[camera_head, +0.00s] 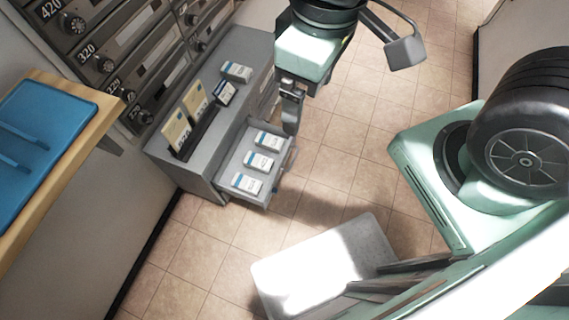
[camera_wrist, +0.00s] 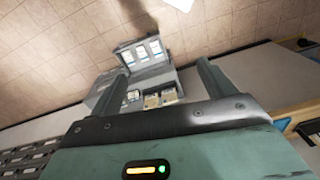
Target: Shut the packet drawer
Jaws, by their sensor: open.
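The packet drawer (camera_head: 277,178) is pulled out of the grey cabinet (camera_head: 200,172) and stands open over the floor. Three white-and-blue packets (camera_head: 258,161) lie in a row inside it. In the wrist view the open drawer (camera_wrist: 148,67) shows ahead, between and beyond the fingers. My gripper (camera_head: 291,112) points down near the drawer's far end in the head view; whether it touches the drawer cannot be told. In the wrist view my gripper (camera_wrist: 164,74) has its two fingers wide apart with nothing held between them.
Yellow cards (camera_head: 176,130) in a dark holder and small boxes (camera_head: 237,72) stand on the cabinet top. Numbered mailboxes (camera_head: 110,40) line the wall behind. A wooden shelf with a blue tray (camera_head: 45,130) juts out at left. The tiled floor (camera_head: 340,165) right of the drawer is clear.

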